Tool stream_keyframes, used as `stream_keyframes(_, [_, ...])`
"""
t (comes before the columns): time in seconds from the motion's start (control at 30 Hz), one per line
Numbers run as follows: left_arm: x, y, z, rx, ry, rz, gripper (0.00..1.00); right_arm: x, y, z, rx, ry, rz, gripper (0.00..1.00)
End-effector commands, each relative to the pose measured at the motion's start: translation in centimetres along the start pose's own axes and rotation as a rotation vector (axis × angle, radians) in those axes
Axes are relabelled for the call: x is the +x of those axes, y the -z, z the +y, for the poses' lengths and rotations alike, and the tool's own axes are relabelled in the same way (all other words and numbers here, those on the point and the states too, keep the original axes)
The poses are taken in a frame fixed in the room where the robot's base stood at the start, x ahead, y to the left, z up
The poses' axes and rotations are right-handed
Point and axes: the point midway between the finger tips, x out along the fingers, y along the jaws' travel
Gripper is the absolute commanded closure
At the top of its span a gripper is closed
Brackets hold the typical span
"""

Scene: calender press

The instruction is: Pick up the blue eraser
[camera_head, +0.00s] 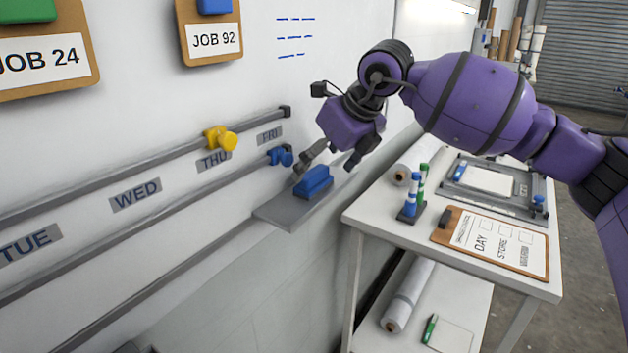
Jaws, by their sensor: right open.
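The blue eraser (315,184) lies on a small grey ledge (276,212) at the foot of the whiteboard. My right gripper (327,165) is just above the eraser, pointing down, with its fingers spread and nothing between them. One finger is near the eraser's left end and the other is above its right side. I cannot tell whether a finger touches it. My left gripper is not in view.
A white table (384,224) stands right of the ledge, holding a marker stand (410,209), a clipboard (492,243) and a framed press (488,187). Rails with a yellow knob (221,139) and a blue knob (281,156) run along the whiteboard.

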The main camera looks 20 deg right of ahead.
Motion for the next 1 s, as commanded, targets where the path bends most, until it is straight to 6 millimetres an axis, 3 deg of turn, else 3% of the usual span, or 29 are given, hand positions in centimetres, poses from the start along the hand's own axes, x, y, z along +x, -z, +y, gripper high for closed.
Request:
stream_keyframes(0.2, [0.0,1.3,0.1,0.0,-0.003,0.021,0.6,2.8,-0.1,-0.1,-0.001,-0.001,-0.002,0.12])
stream_keyframes(0.4, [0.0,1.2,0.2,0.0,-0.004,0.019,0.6,2.9,0.0,-0.1,-0.002,0.0,-0.002,0.12])
stream_keyframes(0.77, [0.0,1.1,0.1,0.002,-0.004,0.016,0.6,3.0,0.0,-0.1,-0.001,-0.001,0.0,0.58])
stream_keyframes(1.0, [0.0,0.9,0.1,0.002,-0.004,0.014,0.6,3.0,0.1,-0.1,-0.001,-0.001,0.003,0.6])
